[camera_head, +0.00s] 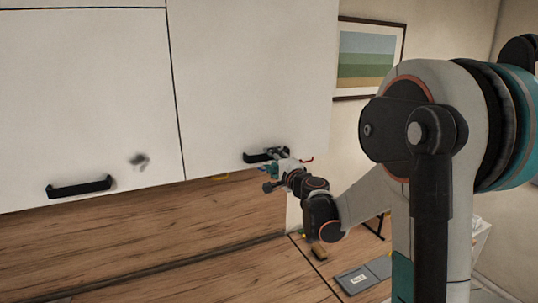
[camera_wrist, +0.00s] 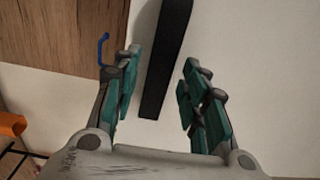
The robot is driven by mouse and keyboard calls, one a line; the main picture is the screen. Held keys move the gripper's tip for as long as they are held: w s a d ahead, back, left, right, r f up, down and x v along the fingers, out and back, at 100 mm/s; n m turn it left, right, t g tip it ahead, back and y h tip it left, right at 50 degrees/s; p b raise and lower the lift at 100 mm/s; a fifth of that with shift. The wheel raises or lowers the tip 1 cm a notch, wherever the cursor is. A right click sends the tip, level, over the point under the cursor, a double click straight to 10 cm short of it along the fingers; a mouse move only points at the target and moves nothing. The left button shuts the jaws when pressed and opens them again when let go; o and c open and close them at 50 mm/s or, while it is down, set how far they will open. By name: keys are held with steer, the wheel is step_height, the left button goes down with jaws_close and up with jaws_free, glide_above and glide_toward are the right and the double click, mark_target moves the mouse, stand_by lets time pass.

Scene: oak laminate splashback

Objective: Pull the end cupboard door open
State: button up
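The end cupboard door (camera_head: 250,80) is the white right-hand door in the head view and looks shut. Its black bar handle (camera_head: 253,157) is near the lower edge. My gripper (camera_head: 281,166) is at the right part of this handle. In the wrist view, the dark handle (camera_wrist: 168,50) runs between the two teal fingers of my gripper (camera_wrist: 160,65). The fingers are open, with a gap visible on each side of the bar. The white door face (camera_wrist: 255,60) shows behind them. Whether a finger touches the handle is hidden in the head view.
Another white door (camera_head: 80,90) with a black handle (camera_head: 80,187) is on the left. The wooden splashback (camera_head: 130,235) lies below the doors. A framed picture (camera_head: 368,58) hangs on the wall to the right. A grey flat object (camera_head: 358,280) lies low right. The wrist view shows a blue hook (camera_wrist: 103,48).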

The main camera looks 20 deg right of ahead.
mark_target(269, 157)
steer(key=shift+w+p, duration=0.3)
steer(key=shift+w, duration=1.25)
jaws_close()
